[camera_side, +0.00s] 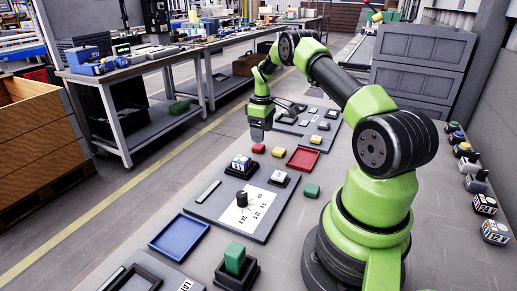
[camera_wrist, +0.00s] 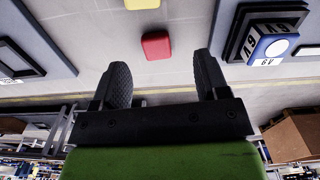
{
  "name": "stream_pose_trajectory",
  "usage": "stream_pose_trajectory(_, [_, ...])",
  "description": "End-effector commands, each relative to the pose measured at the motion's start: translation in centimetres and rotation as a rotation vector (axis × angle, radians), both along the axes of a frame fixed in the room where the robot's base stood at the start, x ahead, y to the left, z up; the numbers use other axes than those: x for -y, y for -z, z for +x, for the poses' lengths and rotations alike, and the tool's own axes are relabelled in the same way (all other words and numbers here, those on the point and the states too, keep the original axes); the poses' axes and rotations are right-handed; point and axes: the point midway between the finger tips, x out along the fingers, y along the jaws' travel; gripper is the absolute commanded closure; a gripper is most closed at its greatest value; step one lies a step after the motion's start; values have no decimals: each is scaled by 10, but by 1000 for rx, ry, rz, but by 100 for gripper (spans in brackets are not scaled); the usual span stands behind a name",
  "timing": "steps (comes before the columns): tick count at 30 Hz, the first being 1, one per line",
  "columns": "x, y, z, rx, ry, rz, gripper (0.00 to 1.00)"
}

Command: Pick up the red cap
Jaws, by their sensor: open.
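The red cap (camera_side: 258,148) is a small rounded block lying on the work surface, left of a yellow cap. In the wrist view, the red cap (camera_wrist: 156,45) shows beyond the fingertips, roughly centred in the gap between them and apart from both. My gripper (camera_side: 257,138) is above the red cap in the side view. In the wrist view my gripper (camera_wrist: 163,58) has its two dark fingers wide apart with nothing between them.
A yellow cap (camera_side: 278,152) lies close to the red one, with a red tray (camera_side: 302,168) to its right. A green cap (camera_side: 312,190) and a blue tray (camera_side: 180,247) lie nearer the camera.

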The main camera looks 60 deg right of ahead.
Motion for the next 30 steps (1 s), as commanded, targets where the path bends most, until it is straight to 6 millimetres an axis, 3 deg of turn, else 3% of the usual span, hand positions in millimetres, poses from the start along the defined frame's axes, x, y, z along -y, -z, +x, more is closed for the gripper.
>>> stream_pose_trajectory(12, [7, 49, 1, 1, 0, 1, 32])
stream_pose_trajectory(21, [7, 56, 1, 4, -1, -1, 32])
stream_pose_trajectory(22, [7, 56, 1, 4, -1, -1, 34])
stream_pose_trajectory(27, [7, 56, 1, 4, -1, -1, 73])
stream_pose_trajectory(30, [7, 55, 1, 4, -1, -1, 92])
